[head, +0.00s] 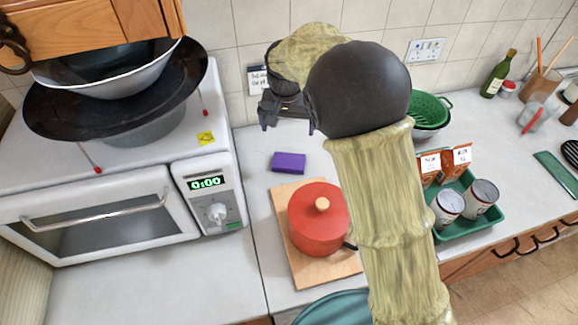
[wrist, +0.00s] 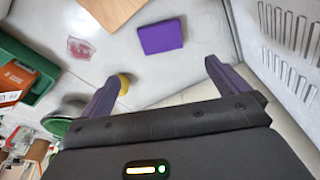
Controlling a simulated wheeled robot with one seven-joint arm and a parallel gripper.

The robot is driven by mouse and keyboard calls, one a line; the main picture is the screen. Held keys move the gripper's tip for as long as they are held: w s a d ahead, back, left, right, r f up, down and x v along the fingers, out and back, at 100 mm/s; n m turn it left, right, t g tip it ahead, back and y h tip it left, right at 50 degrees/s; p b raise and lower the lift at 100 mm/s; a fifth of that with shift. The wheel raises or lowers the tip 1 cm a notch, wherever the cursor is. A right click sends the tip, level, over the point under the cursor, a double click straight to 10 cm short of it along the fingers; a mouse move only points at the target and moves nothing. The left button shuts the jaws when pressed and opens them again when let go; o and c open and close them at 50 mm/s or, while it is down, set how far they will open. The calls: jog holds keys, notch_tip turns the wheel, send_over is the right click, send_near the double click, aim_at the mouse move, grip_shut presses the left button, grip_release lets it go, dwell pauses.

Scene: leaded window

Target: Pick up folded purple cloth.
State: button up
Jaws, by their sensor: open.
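My gripper (head: 287,128) is behind the cloth in the head view, above the counter near the tiled wall. Its two purple fingers are spread wide with nothing between them, as the wrist view also shows (wrist: 163,74). The fingers are apart from the cloth.
A red pot (head: 318,222) stands on a wooden board (head: 287,205) in front of the cloth. A microwave (head: 110,215) with stacked bowls and a wide dark pan is at left. A green tray (head: 474,226) holds cans and packets at right.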

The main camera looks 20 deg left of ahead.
jog(key=shift+r, duration=0.1)
jog(key=p, duration=0.3)
send_over(289, 161)
jog(key=s, duration=0.1)
notch_tip(289, 161, down, 12)
jog(key=shift+s+d+f, duration=0.1)
jog(key=shift+d, duration=0.05)
jog(key=shift+f, duration=0.2)
jog(key=shift+w+f+p, duration=0.2)
jog(key=shift+f+p, duration=0.2)
jog(key=shift+f, duration=0.35)
jog(key=shift+w+f+p, duration=0.2)
jog(key=shift+f+p, duration=0.25)
jog(key=shift+f, duration=0.35)
jog(key=shift+w+f+p, duration=0.2)
jog(key=shift+f+p, duration=0.2)
jog(key=shift+f, duration=0.35)
